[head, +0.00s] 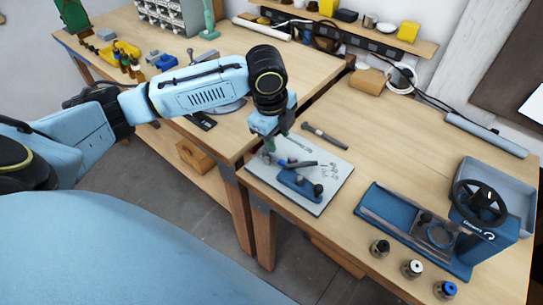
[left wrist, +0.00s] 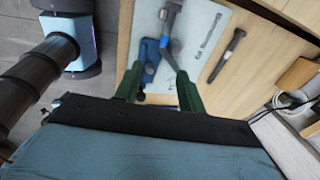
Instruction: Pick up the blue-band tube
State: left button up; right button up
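Three small metal tubes stand upright near the front edge of the right table in the head view. The blue-band tube (head: 446,289) is the nearest and rightmost, with a blue top. The white one (head: 412,268) and the black one (head: 380,247) stand to its left. My left gripper (head: 268,151) is above the left end of the light-grey mat, far to the left of the tubes. In the left wrist view its green fingers (left wrist: 159,82) are apart, with nothing visibly held between them. The tubes do not show in that view. My right gripper is not in view.
The grey mat (head: 328,195) holds a blue fixture (head: 300,185) and a dark-handled tool. Another tool (head: 325,136) lies behind it. A blue press with a black handwheel (head: 480,202) stands behind the tubes. Bare tabletop lies between mat and press.

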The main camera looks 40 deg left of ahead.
aim_at(279, 160)
pick_arm(q)
jog(key=w+f, duration=0.1)
jog(key=f, duration=0.3)
jog(key=w+a+f, duration=0.1)
jog(key=f, duration=0.3)
jog(key=w+f, duration=0.1)
jog(key=f, duration=0.3)
jog(key=shift+w+a+b, duration=0.1)
jog(key=shift+a+b, duration=0.1)
jog(key=shift+b, duration=0.1)
grip_shut()
